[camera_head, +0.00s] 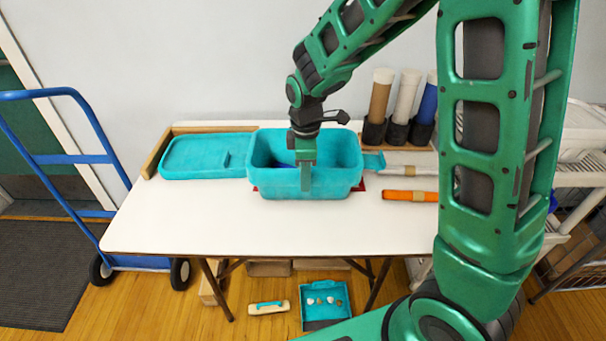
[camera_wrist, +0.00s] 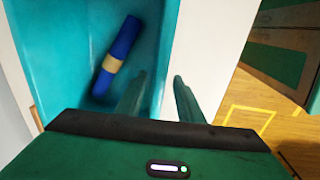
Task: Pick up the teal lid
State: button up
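The teal lid (camera_head: 195,157) lies on the white table (camera_head: 200,222) at the left, close against the left side of a teal tub (camera_head: 335,182). It is a flat rounded rectangle with a small raised part near its right end. It does not show in the wrist view. My gripper (camera_head: 306,184) points down at the tub's front wall, to the right of the lid. In the wrist view my gripper (camera_wrist: 160,90) has its fingers apart, one over the tub's inside and one over the outer side. Whether they touch the wall is unclear.
A blue roll with a tan band (camera_wrist: 117,57) lies inside the tub. An orange roll (camera_head: 408,196) lies at the right of the table, with upright rolls (camera_head: 380,95) behind. A wooden ledge (camera_head: 157,150) borders the lid. The table's front is clear. A blue hand truck (camera_head: 75,159) stands left.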

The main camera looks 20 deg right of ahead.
notch_tip(320, 180, up, 12)
jog(key=shift+s+a, duration=0.15)
jog(key=shift+s, duration=0.3)
dwell(0.4)
